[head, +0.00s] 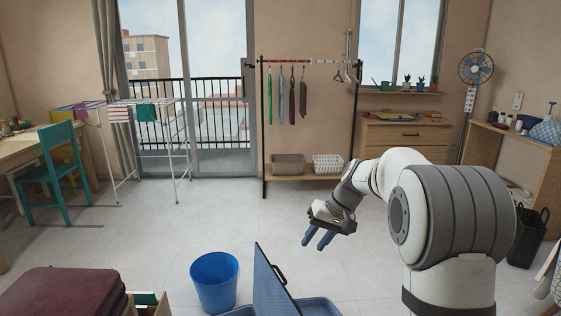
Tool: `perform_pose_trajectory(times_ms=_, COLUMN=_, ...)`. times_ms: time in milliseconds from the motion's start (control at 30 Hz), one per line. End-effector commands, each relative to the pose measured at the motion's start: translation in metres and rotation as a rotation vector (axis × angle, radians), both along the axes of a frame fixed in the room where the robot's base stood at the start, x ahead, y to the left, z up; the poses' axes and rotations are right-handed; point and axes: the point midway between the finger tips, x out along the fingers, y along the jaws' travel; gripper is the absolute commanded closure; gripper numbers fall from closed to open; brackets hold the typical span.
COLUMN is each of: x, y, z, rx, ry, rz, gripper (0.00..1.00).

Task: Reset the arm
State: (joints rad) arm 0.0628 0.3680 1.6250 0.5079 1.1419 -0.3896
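My gripper (318,239) is in the head view, right of the middle, at the end of my white and grey arm. It points down and a little to the left, above the open floor. Its two blue fingers stand apart with a gap between them, and I see nothing held in it. The arm is bent, with the large grey joint in the right foreground.
A dark red cushioned seat (65,293) is at the lower left. A clothes rack (263,130) and drying rack (180,140) stand behind. The middle floor is clear.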

Motion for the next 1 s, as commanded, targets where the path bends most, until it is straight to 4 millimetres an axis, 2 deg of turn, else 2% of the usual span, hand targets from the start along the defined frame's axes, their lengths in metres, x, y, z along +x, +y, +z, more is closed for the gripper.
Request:
perform_pose_trajectory(times_ms=33, x=-0.022, y=-0.002, z=0.032, rx=-0.032, ry=-0.005, rz=-0.010, gripper=0.67)
perform_pose_trajectory(times_ms=200, x=-0.094, y=-0.013, z=0.082, rx=-0.143, ry=-0.011, rz=-0.051, gripper=0.67)
perform_pose_trajectory(times_ms=400, x=-0.181, y=-0.029, z=0.125, rx=-0.267, ry=-0.038, rz=-0.096, gripper=0.67)
perform_pose_trajectory(times_ms=600, x=-0.257, y=-0.046, z=0.146, rx=-0.372, ry=-0.077, rz=-0.134, gripper=0.67)
perform_pose_trajectory(times_ms=700, x=-0.282, y=-0.051, z=0.148, rx=-0.405, ry=-0.093, rz=-0.146, gripper=0.67)
perform_pose_trajectory(times_ms=800, x=-0.297, y=-0.055, z=0.147, rx=-0.426, ry=-0.105, rz=-0.153, gripper=0.67)
perform_pose_trajectory(times_ms=1000, x=-0.305, y=-0.057, z=0.143, rx=-0.438, ry=-0.109, rz=-0.158, gripper=0.67)
